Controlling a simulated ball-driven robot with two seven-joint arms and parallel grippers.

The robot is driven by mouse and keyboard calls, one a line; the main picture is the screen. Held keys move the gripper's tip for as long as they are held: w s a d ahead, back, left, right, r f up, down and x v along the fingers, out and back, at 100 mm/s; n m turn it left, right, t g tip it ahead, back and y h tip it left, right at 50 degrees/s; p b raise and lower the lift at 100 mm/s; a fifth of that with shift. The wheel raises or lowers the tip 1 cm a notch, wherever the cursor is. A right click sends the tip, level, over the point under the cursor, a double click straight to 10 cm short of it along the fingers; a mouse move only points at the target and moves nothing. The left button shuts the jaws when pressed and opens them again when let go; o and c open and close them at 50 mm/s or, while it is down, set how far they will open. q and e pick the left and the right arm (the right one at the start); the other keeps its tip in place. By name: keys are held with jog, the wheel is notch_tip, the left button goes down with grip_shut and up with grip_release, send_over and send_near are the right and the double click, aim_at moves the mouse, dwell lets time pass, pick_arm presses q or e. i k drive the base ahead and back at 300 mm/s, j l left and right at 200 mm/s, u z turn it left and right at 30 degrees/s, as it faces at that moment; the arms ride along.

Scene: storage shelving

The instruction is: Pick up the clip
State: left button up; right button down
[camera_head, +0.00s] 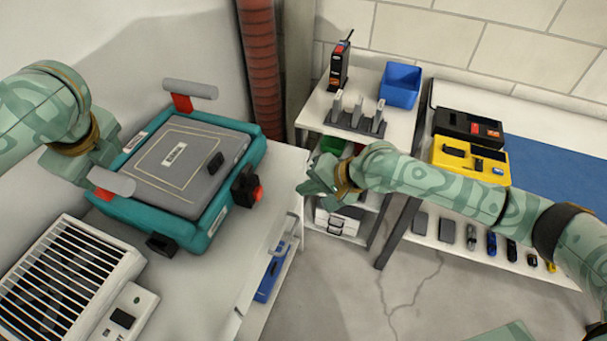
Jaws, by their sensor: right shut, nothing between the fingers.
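I cannot tell for sure which thing is the clip. A small black piece (215,161) lies on the grey top of a teal-edged case (205,238), near its right side. My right gripper (308,186) is in the middle of the view, shut and empty, in front of the small white shelf and apart from the black piece. My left gripper (108,163) is at the left edge of the teal case. Its fingers are too unclear to tell whether they are open.
The white shelf (400,122) holds a blue bin (401,84), a black-and-red device (340,66) and a grey rack (352,122). A yellow case (455,170) and black case (450,122) sit at right. A vented white box (62,270) stands at lower left. Floor shows between the units.

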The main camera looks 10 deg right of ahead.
aim_at(245, 173)
jog(key=k+l, duration=0.15)
jog(key=l, duration=0.15)
jog(key=k+l, duration=0.15)
jog(key=l, duration=0.15)
jog(key=k+l, duration=0.1)
jog(key=l, duration=0.25)
jog(key=k+l, duration=0.15)
jog(key=l, duration=0.15)
